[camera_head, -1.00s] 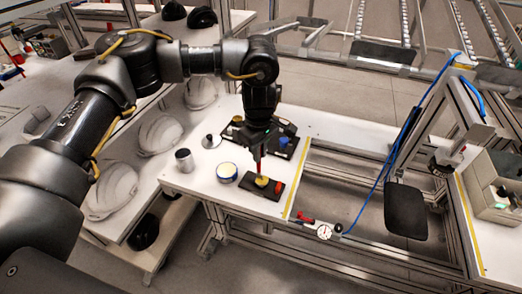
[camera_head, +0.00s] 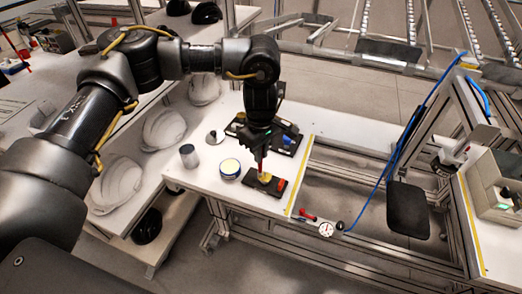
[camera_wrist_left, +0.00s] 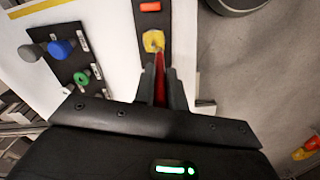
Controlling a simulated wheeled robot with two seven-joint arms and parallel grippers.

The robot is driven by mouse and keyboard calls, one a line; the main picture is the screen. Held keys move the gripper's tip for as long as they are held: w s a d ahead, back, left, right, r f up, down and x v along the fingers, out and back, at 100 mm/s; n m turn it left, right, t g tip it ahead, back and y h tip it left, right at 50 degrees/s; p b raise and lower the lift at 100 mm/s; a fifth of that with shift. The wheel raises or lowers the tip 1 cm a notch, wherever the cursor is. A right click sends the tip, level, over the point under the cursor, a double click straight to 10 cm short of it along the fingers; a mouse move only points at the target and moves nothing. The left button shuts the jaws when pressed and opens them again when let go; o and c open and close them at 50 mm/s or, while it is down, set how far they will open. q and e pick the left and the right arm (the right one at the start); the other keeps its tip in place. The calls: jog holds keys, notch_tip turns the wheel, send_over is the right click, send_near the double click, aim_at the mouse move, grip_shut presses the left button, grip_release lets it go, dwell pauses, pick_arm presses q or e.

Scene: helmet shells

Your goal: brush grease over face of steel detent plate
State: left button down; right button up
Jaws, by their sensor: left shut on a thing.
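My left gripper (camera_head: 261,160) is shut on a red-handled brush (camera_wrist_left: 160,78) and points down over a black block (camera_head: 251,187). In the left wrist view the red handle runs between the fingers toward a yellow patch (camera_wrist_left: 153,40) on the block. The brush tip is at this patch, but I cannot tell whether it touches. The yellow patch also shows in the head view (camera_head: 265,177). I cannot make out bare steel, so I cannot tell plate from grease. My right gripper is out of view.
An orange-red piece (camera_head: 281,185) sits on the block. A black tray with coloured knobs (camera_wrist_left: 75,62) lies behind it. A grey cylinder (camera_head: 189,156) stands on the white table (camera_head: 205,178). White helmet shells (camera_head: 164,128) are at left.

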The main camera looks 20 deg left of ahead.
pick_arm(q)
jog(key=shift+d, duration=0.1)
jog(key=shift+s+d, duration=0.2)
jog(key=shift+s+d, duration=0.1)
jog(key=shift+d, duration=0.2)
jog(key=shift+r, duration=0.15)
notch_tip(320, 180, up, 7)
jog(key=p, duration=0.5)
dwell(0.4)
jog(key=shift+a, duration=0.1)
dwell(0.4)
